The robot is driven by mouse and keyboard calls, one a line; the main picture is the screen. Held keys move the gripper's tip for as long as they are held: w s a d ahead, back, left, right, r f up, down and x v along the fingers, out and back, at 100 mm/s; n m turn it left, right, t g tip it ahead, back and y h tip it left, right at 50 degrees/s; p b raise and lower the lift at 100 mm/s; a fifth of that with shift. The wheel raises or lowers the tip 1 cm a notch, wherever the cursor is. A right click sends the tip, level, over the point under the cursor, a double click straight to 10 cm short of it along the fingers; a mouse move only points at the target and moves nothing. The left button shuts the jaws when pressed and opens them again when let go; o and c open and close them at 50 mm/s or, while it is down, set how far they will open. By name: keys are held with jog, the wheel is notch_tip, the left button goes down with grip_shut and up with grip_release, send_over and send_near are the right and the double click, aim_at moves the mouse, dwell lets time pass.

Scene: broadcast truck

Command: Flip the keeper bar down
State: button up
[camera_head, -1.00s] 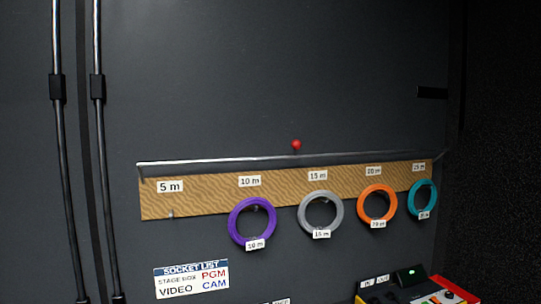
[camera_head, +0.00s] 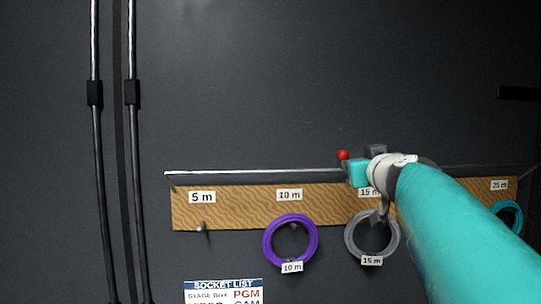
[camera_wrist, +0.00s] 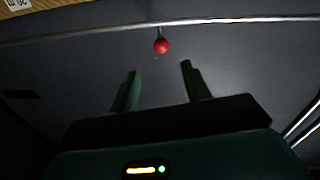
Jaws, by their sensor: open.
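The keeper bar (camera_head: 258,172) is a thin metal rod running along the top of the wooden hook board; it also crosses the top of the wrist view (camera_wrist: 90,33). Its red knob (camera_head: 343,155) sticks up above the rod and shows in the wrist view (camera_wrist: 161,46). My gripper (camera_head: 362,162) is at the bar, close beside the knob. In the wrist view my gripper (camera_wrist: 159,72) has its two fingers apart, with the red knob beyond the tips and between their lines. Nothing is between the fingers. My arm hides the bar's right part.
On the wooden board (camera_head: 240,212) hang a purple coil (camera_head: 268,243), a grey coil (camera_head: 351,240) and a teal coil (camera_head: 518,215). The 5 m hook (camera_head: 201,228) is bare. Vertical pipes (camera_head: 133,200) run at left. The wall above the bar is clear.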

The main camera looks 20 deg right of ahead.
aim_at(345, 156)
jog(key=x, duration=1.3)
jog(key=shift+w+r, duration=0.1)
jog(key=shift+w, duration=0.2)
grip_shut()
